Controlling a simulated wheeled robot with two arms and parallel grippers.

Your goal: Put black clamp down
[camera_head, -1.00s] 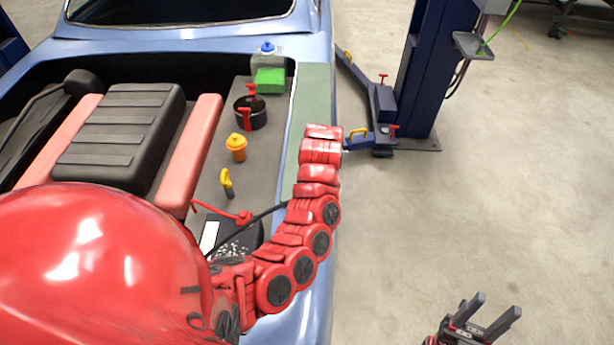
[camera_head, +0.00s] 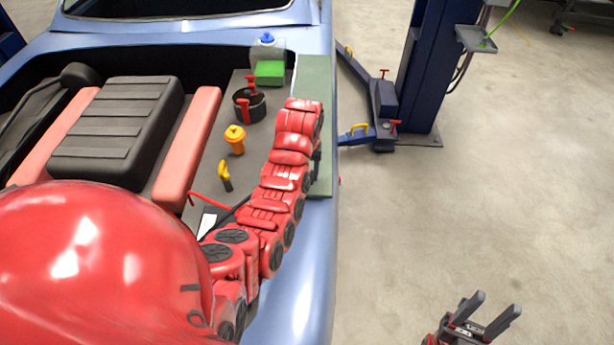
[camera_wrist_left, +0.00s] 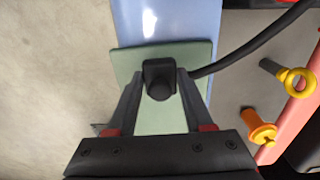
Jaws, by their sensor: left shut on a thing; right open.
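The black clamp (camera_wrist_left: 160,80) is between the fingers of my left gripper (camera_wrist_left: 158,72) in the left wrist view, with a black cable running off to the right. It is over the green mat (camera_wrist_left: 172,118); I cannot tell whether it touches the mat. In the head view, the green mat (camera_head: 314,72) lies along the car's side, and my red left arm covers most of the left gripper and the clamp. My right gripper (camera_head: 497,303) is open and empty above the floor at the lower right.
An orange bottle-like item (camera_head: 235,140), a yellow-handled tool (camera_head: 225,176), a black round container (camera_head: 250,106) with red clamps and a green box (camera_head: 270,73) stand left of the mat. A blue lift post (camera_head: 410,80) stands right of the car. Open floor lies at right.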

